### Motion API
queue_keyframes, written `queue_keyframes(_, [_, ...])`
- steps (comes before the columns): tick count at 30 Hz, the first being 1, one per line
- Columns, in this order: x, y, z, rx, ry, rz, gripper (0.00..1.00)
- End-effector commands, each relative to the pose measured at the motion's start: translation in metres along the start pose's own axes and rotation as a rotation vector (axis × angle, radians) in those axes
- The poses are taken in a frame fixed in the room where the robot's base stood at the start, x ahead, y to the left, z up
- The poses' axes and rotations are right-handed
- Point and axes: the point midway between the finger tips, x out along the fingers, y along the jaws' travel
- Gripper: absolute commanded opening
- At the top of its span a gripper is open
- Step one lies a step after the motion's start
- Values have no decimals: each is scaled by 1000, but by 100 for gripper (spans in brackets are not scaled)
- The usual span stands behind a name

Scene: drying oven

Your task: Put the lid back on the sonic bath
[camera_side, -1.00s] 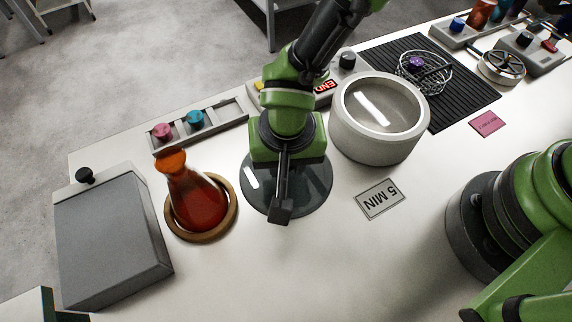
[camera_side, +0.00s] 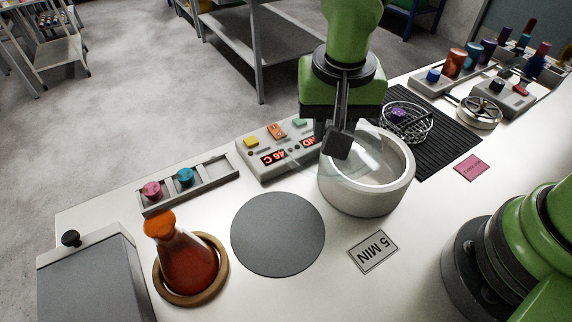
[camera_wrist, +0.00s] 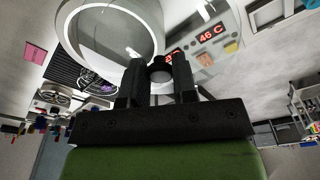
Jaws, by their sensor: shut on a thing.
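The sonic bath (camera_side: 366,196) is a white round tub with an open-looking top, at the centre right of the side view. It also shows in the wrist view (camera_wrist: 75,25). My gripper (camera_side: 340,143) is shut on the dark knob (camera_wrist: 160,72) of the clear lid (camera_side: 308,162). The lid hangs in the air above the table, overlapping the bath's left part in the side view. It looks offset to the left of the rim, and its faint edge makes the exact gap hard to tell.
A bare grey round mat (camera_side: 278,236) lies left of the bath. A control box (camera_side: 280,148) with a red display stands behind. An orange flask (camera_side: 183,262) sits in a wooden ring at left. A wire basket (camera_side: 405,122) rests on a black ribbed mat. A "5 MIN" card (camera_side: 374,252) lies in front.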

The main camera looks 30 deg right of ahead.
Motion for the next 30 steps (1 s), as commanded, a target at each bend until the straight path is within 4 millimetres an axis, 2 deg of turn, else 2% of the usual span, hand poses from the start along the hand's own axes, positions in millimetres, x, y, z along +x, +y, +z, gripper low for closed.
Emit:
queue_keyframes(1, [-4,18,-11,35,1,2,0])
queue_keyframes(3, [-6,39,-20,67,1,6,0])
queue_keyframes(6, [-10,62,-28,100,2,9,0])
queue_keyframes(9, [-11,75,-30,116,1,12,0])
queue_keyframes(14, [-4,79,-30,120,0,15,0])
queue_keyframes(30, [44,78,-24,119,1,15,0])
